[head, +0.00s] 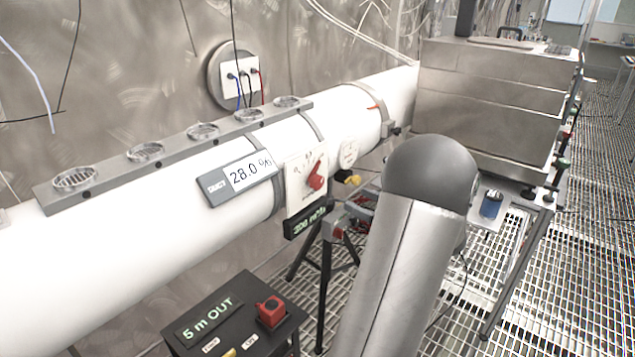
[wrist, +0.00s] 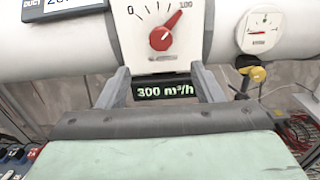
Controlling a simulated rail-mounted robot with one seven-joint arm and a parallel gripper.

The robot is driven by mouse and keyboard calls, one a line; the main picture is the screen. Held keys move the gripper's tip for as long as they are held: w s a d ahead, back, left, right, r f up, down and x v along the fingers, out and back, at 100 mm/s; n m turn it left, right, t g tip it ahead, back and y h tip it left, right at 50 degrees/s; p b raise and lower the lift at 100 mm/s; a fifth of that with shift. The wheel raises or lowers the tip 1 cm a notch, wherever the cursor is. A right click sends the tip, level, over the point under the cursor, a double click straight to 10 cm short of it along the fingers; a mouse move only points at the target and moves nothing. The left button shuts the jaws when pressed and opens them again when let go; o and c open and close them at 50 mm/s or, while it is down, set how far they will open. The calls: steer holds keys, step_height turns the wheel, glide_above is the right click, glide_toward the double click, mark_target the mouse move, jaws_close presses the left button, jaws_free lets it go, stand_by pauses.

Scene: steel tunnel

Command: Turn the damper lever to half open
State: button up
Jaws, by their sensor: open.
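The damper lever (wrist: 163,38) is a red knob with a pointer on a white scale plate (wrist: 138,52) marked 0 to 100. Its pointer aims up and right, close to the 100 mark. In the head view the red lever (head: 315,178) sits on the front of the white duct (head: 110,250). My gripper (wrist: 160,70) is open and empty in the wrist view. Its two fingers are spread below the lever, apart from it, at either side of the plate's lower part. In the head view I cannot clearly make out the gripper near my arm.
A display (wrist: 166,90) under the plate reads 300 m³/h. A DUCT display (head: 240,177) reads 28.0 %. A round gauge (wrist: 262,28) and a yellow handle (wrist: 257,74) are right of the plate. A black box (head: 235,318) with a red knob stands at front.

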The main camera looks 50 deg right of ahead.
mark_target(320, 183)
steer(key=w+p, duration=0.1)
steer(key=w, duration=1.3)
steer(key=shift+d, duration=0.15)
steer(key=c, duration=1)
